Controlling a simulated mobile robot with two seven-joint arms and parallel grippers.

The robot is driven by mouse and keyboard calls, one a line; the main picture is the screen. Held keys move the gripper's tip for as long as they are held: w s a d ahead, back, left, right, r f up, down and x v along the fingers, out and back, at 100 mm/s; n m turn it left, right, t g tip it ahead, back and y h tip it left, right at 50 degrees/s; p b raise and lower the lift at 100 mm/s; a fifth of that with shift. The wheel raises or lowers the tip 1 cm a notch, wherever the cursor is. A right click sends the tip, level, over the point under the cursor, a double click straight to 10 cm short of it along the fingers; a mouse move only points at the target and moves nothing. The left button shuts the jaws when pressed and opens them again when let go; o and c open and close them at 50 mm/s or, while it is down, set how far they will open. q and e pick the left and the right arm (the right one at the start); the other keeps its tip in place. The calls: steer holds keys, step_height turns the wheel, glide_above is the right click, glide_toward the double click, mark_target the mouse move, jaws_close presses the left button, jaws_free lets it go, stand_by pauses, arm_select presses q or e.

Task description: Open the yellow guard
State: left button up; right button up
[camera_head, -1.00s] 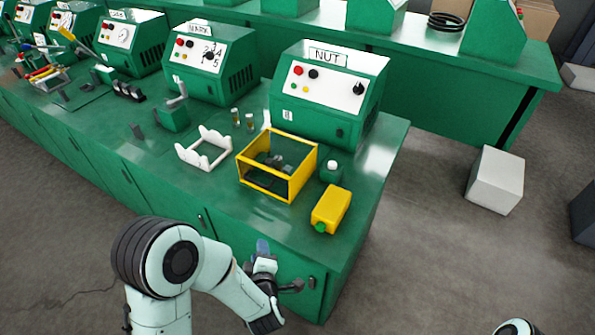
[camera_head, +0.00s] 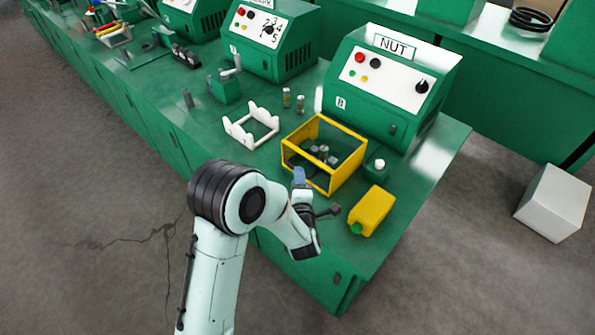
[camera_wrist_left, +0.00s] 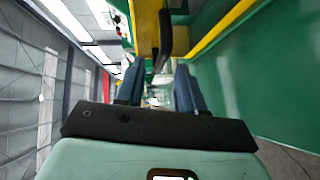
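The yellow guard (camera_head: 350,171) is a yellow-framed box with see-through faces on the green bench in front of the NUT machine. Metal parts (camera_head: 322,153) show inside it. My left gripper (camera_head: 300,176) is at the near side of the guard, its blue fingertip close to the lower front frame. I cannot tell whether it touches. In the left wrist view the two blue fingers of the left gripper (camera_wrist_left: 160,85) stand apart with nothing clearly held. A yellow strip (camera_wrist_left: 148,30) and a dark bar (camera_wrist_left: 164,40) show just beyond them. My right gripper is out of view.
A yellow bottle with a green cap (camera_head: 371,211) lies right of the guard. A small green jar with a white top (camera_head: 377,167) stands beside it. A white rack (camera_head: 247,130) is at the left. The NUT machine (camera_head: 392,85) stands behind. The bench front edge is near my arm.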

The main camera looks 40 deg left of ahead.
arm_select(q)
steer(key=shift+x, duration=1.5)
jaws_close()
steer(key=shift+r, duration=0.15)
